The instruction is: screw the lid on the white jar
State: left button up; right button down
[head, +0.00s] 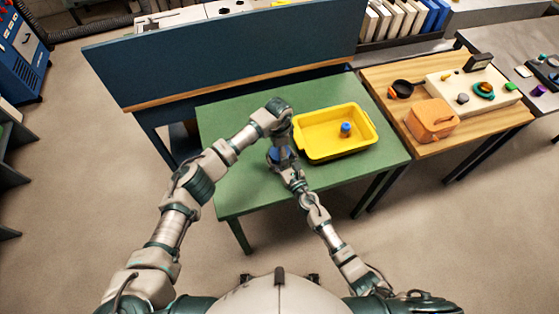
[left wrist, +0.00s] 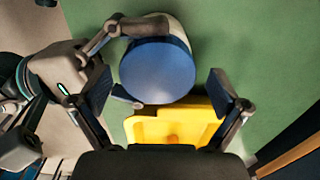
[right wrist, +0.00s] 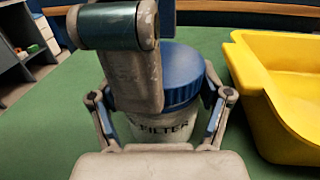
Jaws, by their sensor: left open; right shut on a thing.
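The white jar (right wrist: 165,128), with dark lettering on its side, stands on the green table. The blue lid (right wrist: 185,75) sits on the jar's mouth and looks level; I cannot tell how tight it is. The lid also shows from above in the left wrist view (left wrist: 157,70). My right gripper (right wrist: 160,120) is shut around the jar's body, one finger on each side. My left gripper (left wrist: 160,85) is open above the lid, its fingers apart on both sides and not touching it. In the head view my arms largely hide the jar, and the lid shows as a blue patch (head: 281,154).
A yellow tray (head: 322,151) stands right of the jar, holding a small blue-topped item (head: 346,129). A blue panel (head: 220,60) stands behind the green table (head: 240,200). A wooden table (head: 470,140) with an orange case (head: 432,120) is further right. The table's front left is clear.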

pick_arm(q)
jog(key=c, duration=1.2)
jog(key=shift+w+a+m, duration=0.15)
jog(key=shift+a+m, duration=0.05)
jog(key=shift+m, duration=1.4)
jog(key=o, duration=1.2)
pick_arm(e)
jog(key=shift+d+f, duration=0.1)
pick_arm(q)
jog(key=shift+d, duration=0.1)
jog(key=shift+d+r, duration=0.1)
jog(key=shift+r, duration=2.2)
